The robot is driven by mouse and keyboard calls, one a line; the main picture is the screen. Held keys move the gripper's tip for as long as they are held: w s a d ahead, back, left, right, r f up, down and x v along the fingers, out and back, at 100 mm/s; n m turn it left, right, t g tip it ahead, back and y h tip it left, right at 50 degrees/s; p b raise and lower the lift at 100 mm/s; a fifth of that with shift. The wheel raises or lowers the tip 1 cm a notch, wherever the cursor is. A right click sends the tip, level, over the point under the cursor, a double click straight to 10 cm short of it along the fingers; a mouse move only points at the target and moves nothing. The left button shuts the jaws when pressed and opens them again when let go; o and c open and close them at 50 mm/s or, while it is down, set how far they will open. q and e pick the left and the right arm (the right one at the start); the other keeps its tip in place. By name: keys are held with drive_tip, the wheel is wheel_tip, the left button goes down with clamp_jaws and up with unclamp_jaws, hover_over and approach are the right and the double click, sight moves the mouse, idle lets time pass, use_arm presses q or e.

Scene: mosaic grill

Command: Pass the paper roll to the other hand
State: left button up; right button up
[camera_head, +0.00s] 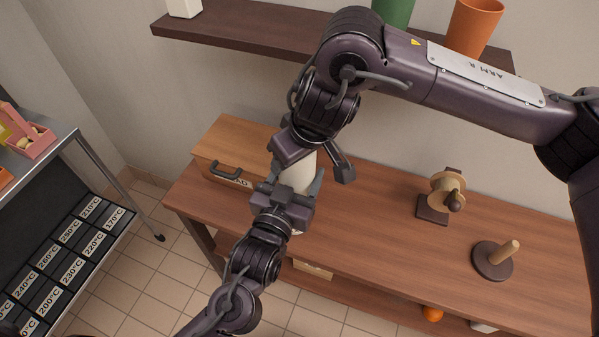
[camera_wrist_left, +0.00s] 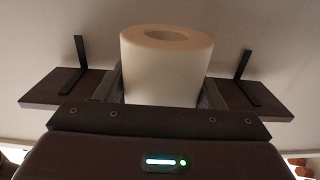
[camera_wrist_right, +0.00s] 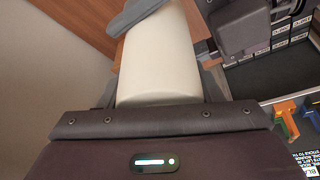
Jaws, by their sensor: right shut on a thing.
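The paper roll (camera_head: 297,174) is a white cylinder held up over the wooden counter, between my two grippers. My right gripper (camera_head: 316,158) comes from above and is shut on the roll. The roll also fills the middle of the right wrist view (camera_wrist_right: 160,60). My left gripper (camera_head: 291,190) reaches up from below, its fingers on both sides of the roll and spread a little wider than it. In the left wrist view the roll (camera_wrist_left: 165,70) stands between the left fingers, its round hollow end showing. Whether the left fingers touch it is hard to tell.
The counter (camera_head: 370,220) carries a wooden holder with a roll-like piece (camera_head: 447,195) and a round stand with a peg (camera_head: 495,258). A dark shelf (camera_head: 240,30) holds an orange cup (camera_head: 473,25) above. A metal cart (camera_head: 75,215) stands at the left.

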use_arm(q)
drive_tip(key=shift+s+d+r, duration=0.1)
drive_tip(key=shift+s+d, duration=0.05)
drive_tip(key=shift+d, duration=0.15)
drive_tip(key=c, duration=0.4)
use_arm(e)
drive_tip(key=shift+a, duration=0.2)
use_arm(q)
drive_tip(key=shift+a, duration=0.1)
use_arm(e)
drive_tip(key=o, duration=1.1)
drive_tip(key=shift+d+r, duration=0.1)
